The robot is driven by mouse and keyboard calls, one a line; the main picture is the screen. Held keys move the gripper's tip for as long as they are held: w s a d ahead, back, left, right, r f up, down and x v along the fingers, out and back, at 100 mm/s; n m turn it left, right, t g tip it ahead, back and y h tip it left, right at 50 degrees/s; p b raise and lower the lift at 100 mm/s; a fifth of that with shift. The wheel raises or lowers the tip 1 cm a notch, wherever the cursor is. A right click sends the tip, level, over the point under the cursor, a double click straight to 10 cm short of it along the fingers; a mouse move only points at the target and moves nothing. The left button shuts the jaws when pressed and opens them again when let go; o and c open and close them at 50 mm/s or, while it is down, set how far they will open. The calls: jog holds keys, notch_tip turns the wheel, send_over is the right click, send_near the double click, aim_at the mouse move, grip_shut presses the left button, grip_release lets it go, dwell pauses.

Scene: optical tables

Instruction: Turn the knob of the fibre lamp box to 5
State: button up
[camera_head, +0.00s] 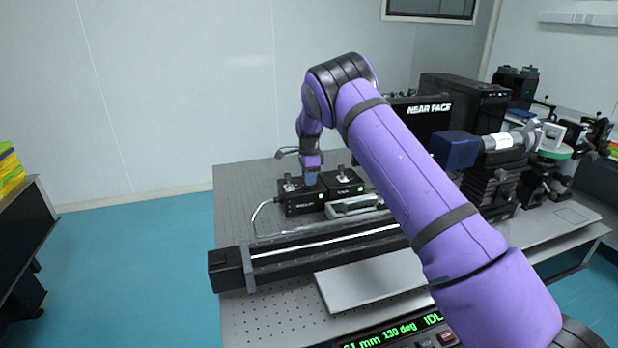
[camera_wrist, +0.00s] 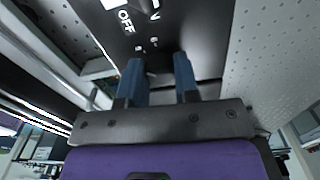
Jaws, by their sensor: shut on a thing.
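Two small black boxes stand side by side on the optical table, a left box (camera_head: 303,206) and a right box (camera_head: 346,185), each with a green light on its front. Their labels are too small to read, so I cannot tell by name which is the fibre lamp box. My gripper (camera_head: 311,178) points down at the top of the left box, its blue fingers shut on the knob.
A long black rail (camera_head: 325,246) lies in front of the boxes, and a grey cable loops beside the left one. A NEAR FACE panel (camera_head: 425,125) and optics (camera_head: 495,145) stand to the right. The perforated table (camera_head: 240,205) is clear at left.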

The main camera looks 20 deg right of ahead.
jog(key=shift+m, duration=0.6)
jog(key=o, duration=0.9)
jog(key=shift+r, duration=0.15)
notch_tip(320, 180, up, 10)
jog(key=shift+r, duration=0.25)
